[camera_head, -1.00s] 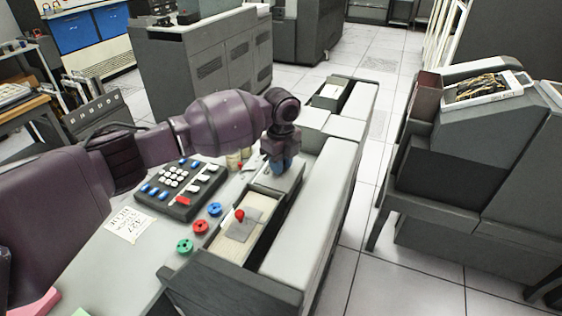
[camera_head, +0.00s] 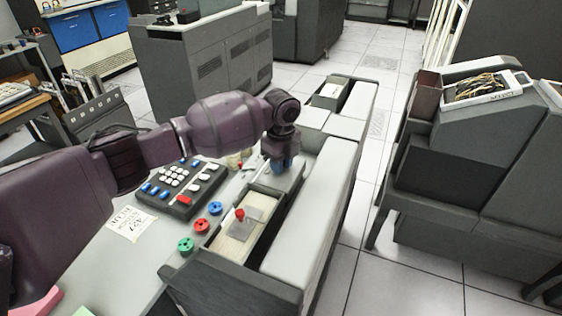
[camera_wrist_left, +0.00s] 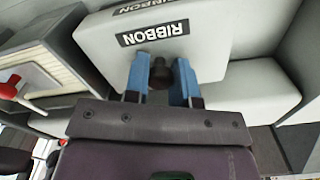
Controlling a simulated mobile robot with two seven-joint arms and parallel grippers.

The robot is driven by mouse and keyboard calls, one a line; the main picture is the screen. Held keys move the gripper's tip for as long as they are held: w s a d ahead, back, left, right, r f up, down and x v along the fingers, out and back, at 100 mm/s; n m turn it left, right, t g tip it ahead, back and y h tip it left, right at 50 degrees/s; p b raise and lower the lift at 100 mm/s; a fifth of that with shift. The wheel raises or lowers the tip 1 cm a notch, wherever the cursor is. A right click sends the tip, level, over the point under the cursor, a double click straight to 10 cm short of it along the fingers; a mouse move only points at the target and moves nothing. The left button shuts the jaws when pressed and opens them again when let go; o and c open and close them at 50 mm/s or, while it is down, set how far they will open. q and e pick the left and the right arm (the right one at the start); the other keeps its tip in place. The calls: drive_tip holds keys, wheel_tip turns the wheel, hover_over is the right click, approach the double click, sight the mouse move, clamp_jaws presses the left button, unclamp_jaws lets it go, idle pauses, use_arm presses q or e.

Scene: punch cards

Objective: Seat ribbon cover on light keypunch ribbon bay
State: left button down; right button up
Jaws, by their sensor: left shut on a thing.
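The ribbon cover (camera_wrist_left: 200,45) is a light grey plate with a black RIBBON label and a dark knob (camera_wrist_left: 160,73). My left gripper (camera_head: 281,168) has blue fingers shut on this knob, seen closely in the left wrist view (camera_wrist_left: 160,85). In the head view the cover (camera_head: 283,184) shows as a grey plate below the gripper, over the keypunch top. A second RIBBON label (camera_wrist_left: 145,5) on a light surface, apparently the ribbon bay, shows just beyond the cover's edge. Whether the cover touches the bay is hidden. My right gripper is out of view.
A card tray (camera_head: 236,243) with a red-knobbed weight (camera_head: 240,215) lies close in front of the cover. A dark keypad (camera_head: 180,187) and red, blue and green discs (camera_head: 201,226) lie to the left. A long light grey housing (camera_head: 318,215) borders the right; open floor lies beyond.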

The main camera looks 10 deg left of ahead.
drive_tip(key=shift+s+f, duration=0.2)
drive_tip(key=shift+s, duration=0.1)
use_arm(q)
drive_tip(key=shift+f, duration=0.35)
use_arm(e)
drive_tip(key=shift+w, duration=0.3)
use_arm(q)
drive_tip(key=shift+f, duration=0.3)
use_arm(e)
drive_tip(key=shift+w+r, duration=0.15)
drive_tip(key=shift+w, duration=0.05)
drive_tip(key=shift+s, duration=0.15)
use_arm(q)
drive_tip(key=shift+f, duration=0.1)
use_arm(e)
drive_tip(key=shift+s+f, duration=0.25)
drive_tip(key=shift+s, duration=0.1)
use_arm(q)
drive_tip(key=shift+f, duration=0.1)
drive_tip(key=shift+f, duration=0.3)
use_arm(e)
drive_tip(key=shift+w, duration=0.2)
